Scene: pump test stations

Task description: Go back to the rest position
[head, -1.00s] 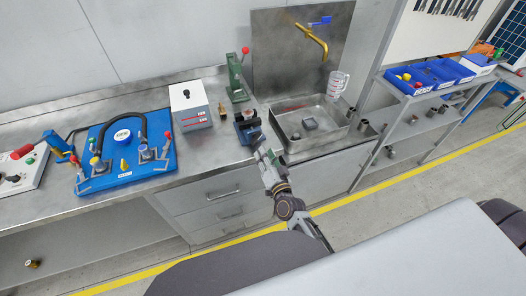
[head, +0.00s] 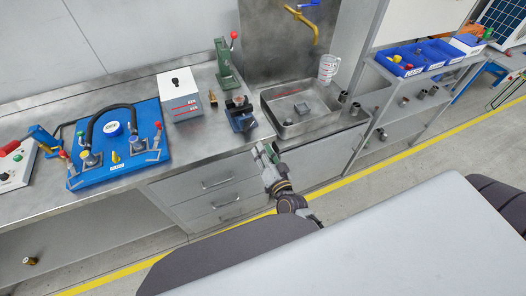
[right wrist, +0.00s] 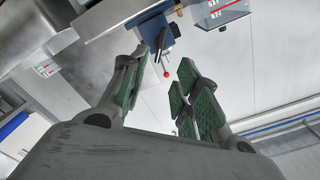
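My right gripper (head: 264,153) is in front of the bench's front edge, below and apart from the blue vise (head: 240,114). In the right wrist view the gripper (right wrist: 162,66) shows its green-padded fingers spread apart with nothing between them. A blue fixture with a red-tipped lever (right wrist: 167,74) lies beyond the fingers. My left gripper is out of view.
A shelf with blue bins (head: 405,62) stands right. Floor with a yellow line (head: 400,150) lies in front.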

